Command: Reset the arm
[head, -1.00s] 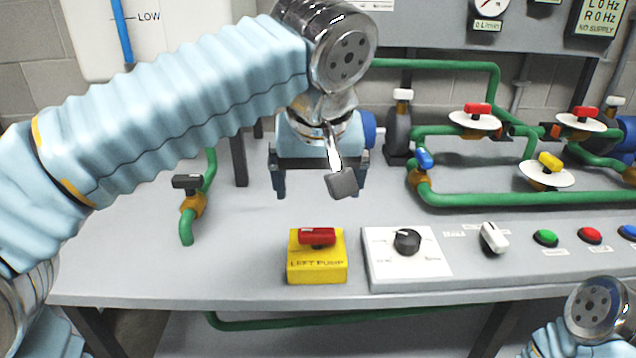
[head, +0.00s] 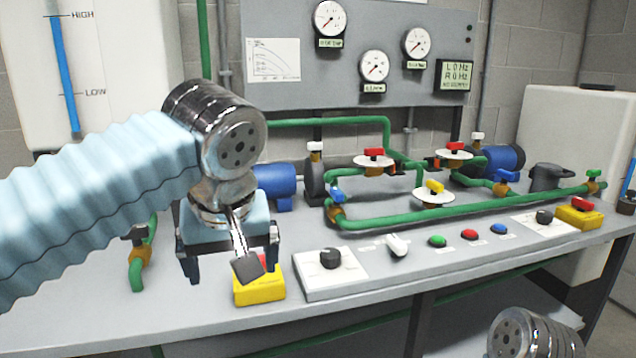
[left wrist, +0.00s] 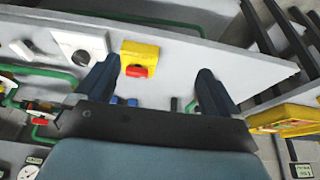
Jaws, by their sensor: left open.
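My left arm comes in from the left in the head view. My left gripper (head: 233,272) points down over the bench, open and empty, and partly covers the yellow left pump box (head: 260,290). In the left wrist view, my left gripper (left wrist: 158,70) has its fingers apart, with the yellow box (left wrist: 139,53) and its red switch (left wrist: 137,71) seen between them. The box appears beyond the fingertips; I cannot tell the exact gap. Only a metal joint of my right arm shows at the lower right of the head view; its gripper is out of frame.
The grey bench (head: 350,320) carries a dial panel (head: 331,279), a white switch (head: 397,246), several push buttons, and green pipes (head: 400,216) with valves behind. A green-piped valve (head: 137,262) stands left of my gripper. A gauge board (head: 345,60) is at the back.

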